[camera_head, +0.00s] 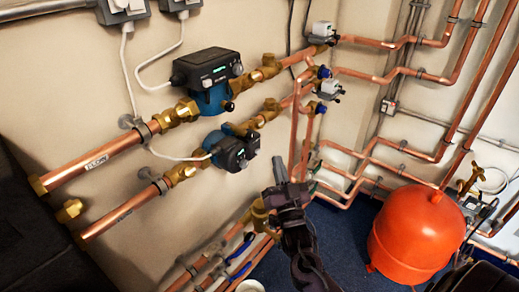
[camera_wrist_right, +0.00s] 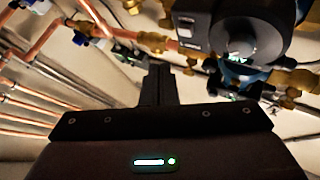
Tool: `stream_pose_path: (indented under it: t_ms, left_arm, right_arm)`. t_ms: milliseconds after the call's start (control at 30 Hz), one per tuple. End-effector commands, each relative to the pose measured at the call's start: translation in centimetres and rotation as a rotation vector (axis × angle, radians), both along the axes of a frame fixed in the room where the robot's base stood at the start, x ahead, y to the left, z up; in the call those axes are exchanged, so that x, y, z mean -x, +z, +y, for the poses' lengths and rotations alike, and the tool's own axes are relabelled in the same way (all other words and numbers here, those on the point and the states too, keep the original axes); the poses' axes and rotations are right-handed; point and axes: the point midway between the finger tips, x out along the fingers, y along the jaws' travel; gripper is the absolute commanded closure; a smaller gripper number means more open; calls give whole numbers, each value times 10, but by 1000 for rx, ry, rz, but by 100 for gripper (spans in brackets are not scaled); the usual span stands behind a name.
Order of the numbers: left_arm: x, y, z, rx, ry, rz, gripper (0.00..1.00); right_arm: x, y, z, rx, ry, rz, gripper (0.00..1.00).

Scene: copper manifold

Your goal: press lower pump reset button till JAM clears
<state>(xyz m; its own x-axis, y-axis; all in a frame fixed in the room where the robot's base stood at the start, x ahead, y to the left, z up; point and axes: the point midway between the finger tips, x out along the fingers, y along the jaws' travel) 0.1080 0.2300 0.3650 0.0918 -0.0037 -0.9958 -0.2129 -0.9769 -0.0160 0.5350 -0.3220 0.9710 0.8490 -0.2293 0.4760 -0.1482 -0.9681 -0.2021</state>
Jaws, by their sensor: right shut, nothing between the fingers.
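The lower pump (camera_head: 232,150) sits on the lower copper pipe, with a dark control head and a small lit display. Its reset button and display text are too small to make out. The upper pump (camera_head: 207,80), with a blue body and dark head, is above it. My right gripper (camera_head: 280,170) is shut and empty, raised to the right of the lower pump and apart from it. In the right wrist view the shut fingers (camera_wrist_right: 161,85) point up the picture, and a dark pump head (camera_wrist_right: 235,30) with a knob shows close at upper right. My left gripper is out of view.
Copper pipes with brass fittings and grey valve actuators (camera_head: 331,88) run along the wall to the right of the pumps. A red-orange vessel (camera_head: 415,235) stands on the blue floor at right. More pipes with blue-handled valves (camera_head: 241,250) lie low, left of my right arm.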

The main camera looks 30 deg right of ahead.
Motion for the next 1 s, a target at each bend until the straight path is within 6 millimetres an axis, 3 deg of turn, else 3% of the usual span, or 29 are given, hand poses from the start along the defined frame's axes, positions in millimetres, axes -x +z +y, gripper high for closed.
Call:
stream_pose_path:
  t_ms: [267, 1000]
  left_arm:
    - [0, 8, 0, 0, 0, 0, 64]
    - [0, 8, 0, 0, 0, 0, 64]
  right_arm:
    - [19, 0, -8, 0, 0, 1, 100]
    - [20, 0, -8, 0, 0, 0, 100]
